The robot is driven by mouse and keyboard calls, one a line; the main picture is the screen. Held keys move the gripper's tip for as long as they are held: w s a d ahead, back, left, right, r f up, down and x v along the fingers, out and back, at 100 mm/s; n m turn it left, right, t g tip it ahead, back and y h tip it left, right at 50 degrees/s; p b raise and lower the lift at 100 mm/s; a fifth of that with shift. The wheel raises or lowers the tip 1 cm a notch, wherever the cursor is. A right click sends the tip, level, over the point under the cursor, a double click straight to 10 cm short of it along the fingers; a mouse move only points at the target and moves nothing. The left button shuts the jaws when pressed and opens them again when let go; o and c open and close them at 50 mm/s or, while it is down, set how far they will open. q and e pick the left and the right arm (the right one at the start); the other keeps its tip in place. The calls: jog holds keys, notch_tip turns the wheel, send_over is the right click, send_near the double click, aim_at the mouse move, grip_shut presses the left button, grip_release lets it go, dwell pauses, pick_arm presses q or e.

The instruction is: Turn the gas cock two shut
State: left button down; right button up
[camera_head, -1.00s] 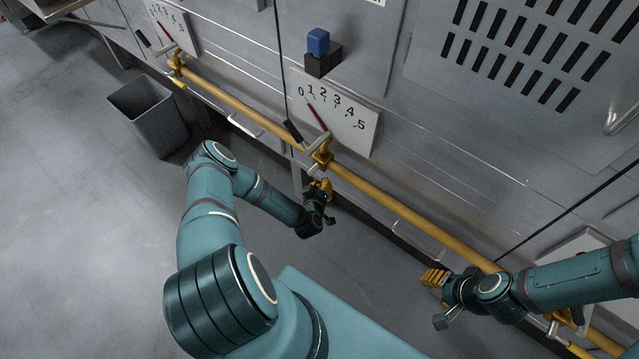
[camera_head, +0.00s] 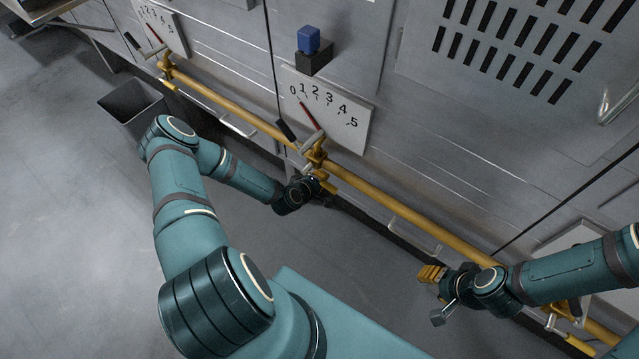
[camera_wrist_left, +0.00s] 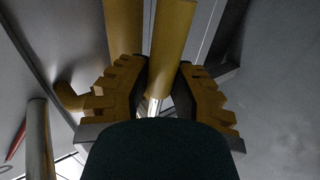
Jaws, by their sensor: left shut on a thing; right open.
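The middle gas cock (camera_head: 316,150) sits on the yellow gas pipe, below a white dial plate (camera_head: 350,133) numbered 0 to 5. A red pointer (camera_head: 309,115) leans toward the 0 and 1 end. My left gripper (camera_head: 322,180) is at this cock, just below the pipe. In the left wrist view its stepped yellow fingers (camera_wrist_left: 158,95) are shut on a yellow bar (camera_wrist_left: 170,45), which looks like the cock's handle; the dark gripper body hides their lower part. My right gripper (camera_head: 432,274) is open and empty near the pipe at the lower right.
The yellow gas pipe (camera_head: 385,207) runs along the grey cabinet fronts. Another cock (camera_head: 165,70) with its dial is at upper left; a third is partly behind my right arm. A blue cube (camera_head: 308,40) sits on a black block.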

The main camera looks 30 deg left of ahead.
pick_arm(q)
jog(key=shift+r+h, duration=0.2)
jog(key=shift+h, duration=0.1)
dwell(0.4)
jog(key=c, duration=0.8)
grip_release()
jog(key=shift+r, duration=0.1)
jog(key=d+v, duration=0.1)
jog(key=v, duration=1.1)
jog(key=shift+a, duration=0.5)
jog(key=shift+d, duration=0.1)
